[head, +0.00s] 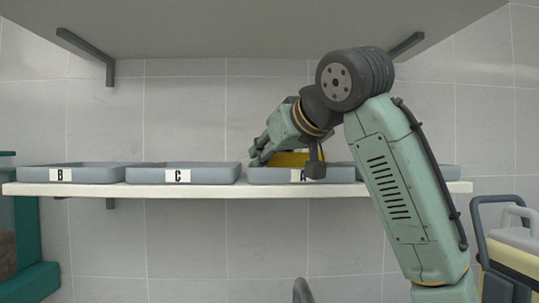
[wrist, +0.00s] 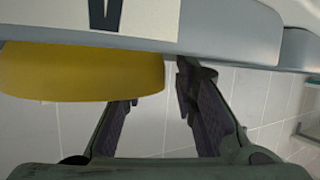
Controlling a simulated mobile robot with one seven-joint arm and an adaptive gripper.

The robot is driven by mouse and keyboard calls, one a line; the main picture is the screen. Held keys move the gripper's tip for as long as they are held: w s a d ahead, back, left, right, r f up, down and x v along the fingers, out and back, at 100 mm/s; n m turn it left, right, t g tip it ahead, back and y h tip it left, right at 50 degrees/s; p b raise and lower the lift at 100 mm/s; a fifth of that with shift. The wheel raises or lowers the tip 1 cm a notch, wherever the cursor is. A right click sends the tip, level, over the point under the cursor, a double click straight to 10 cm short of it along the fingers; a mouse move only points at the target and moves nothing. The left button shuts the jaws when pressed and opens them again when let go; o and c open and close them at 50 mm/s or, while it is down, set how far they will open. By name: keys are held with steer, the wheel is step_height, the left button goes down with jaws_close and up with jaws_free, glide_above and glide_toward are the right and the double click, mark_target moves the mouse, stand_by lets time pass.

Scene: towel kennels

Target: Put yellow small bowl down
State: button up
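The yellow small bowl (head: 288,159) is at the tray labelled A (head: 343,174), showing above its front rim in the head view. In the wrist view the bowl (wrist: 80,75) fills the left, beside the upside-down label on the tray's edge (wrist: 230,35). My gripper (head: 257,158) reaches in from the right over tray A, at the bowl. In the wrist view its fingers (wrist: 158,95) stand apart. The bowl's edge hides the tip of the left finger, and a narrow gap shows between the bowl and the right finger. The bowl's underside is hidden.
Tray A stands on a white shelf (head: 225,190) with trays C (head: 215,175) and B (head: 95,175) to its left. An overhead shelf (head: 250,30) hangs above my arm. A yellow and grey cart (head: 515,255) stands at the right.

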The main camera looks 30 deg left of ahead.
steer(key=shift+r, duration=0.15)
steer(key=b+v, duration=0.2)
steer(key=v, duration=1)
